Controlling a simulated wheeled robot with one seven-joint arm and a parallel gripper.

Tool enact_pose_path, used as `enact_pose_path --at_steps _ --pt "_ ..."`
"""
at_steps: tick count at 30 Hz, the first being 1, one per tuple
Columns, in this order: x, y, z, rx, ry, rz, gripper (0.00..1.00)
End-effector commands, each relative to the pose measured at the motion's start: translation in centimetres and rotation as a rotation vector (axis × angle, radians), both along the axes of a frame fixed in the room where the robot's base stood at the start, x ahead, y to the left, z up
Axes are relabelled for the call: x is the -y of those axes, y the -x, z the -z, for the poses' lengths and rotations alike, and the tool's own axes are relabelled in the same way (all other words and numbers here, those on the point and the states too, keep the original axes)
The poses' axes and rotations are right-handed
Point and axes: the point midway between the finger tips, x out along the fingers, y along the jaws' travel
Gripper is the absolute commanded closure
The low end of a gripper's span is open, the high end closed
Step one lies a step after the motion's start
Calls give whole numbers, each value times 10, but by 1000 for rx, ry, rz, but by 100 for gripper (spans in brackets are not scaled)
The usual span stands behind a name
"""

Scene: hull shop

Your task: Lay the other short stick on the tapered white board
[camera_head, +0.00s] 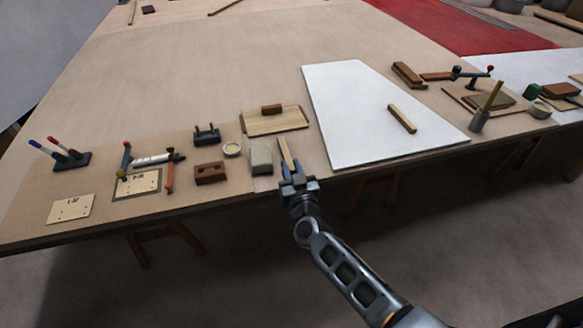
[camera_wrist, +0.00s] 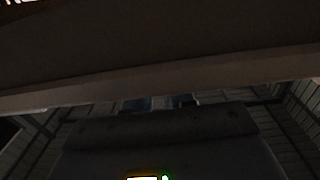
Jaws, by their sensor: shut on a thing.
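My gripper (camera_head: 297,182) is at the table's near edge in the head view, shut on a short pale wooden stick (camera_head: 286,153) that points away from me. I cannot tell whether the held stick touches the table. The tapered white board (camera_head: 345,105) lies just to the right of my gripper. Another short stick (camera_head: 402,118) lies on the right part of the white board. The wrist view is dark and shows neither the stick nor the fingertips clearly.
A grey-green block (camera_head: 261,160) stands close left of the held stick. A wooden board (camera_head: 275,122) with a brown block (camera_head: 271,109) lies behind it. Tools and plates cover the left; a cup (camera_head: 478,121) with a stick stands right of the white board.

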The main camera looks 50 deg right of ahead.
Motion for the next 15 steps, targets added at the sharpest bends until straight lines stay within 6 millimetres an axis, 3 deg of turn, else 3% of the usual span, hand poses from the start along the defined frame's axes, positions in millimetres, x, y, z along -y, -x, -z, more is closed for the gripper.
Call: enact_pose_path --at_steps 2,3,10,15 --pt "0 0 4 0 0 0 100" --pt "0 0 3 0 0 0 73" --pt "0 0 2 0 0 0 51" --pt "0 0 2 0 0 0 50"
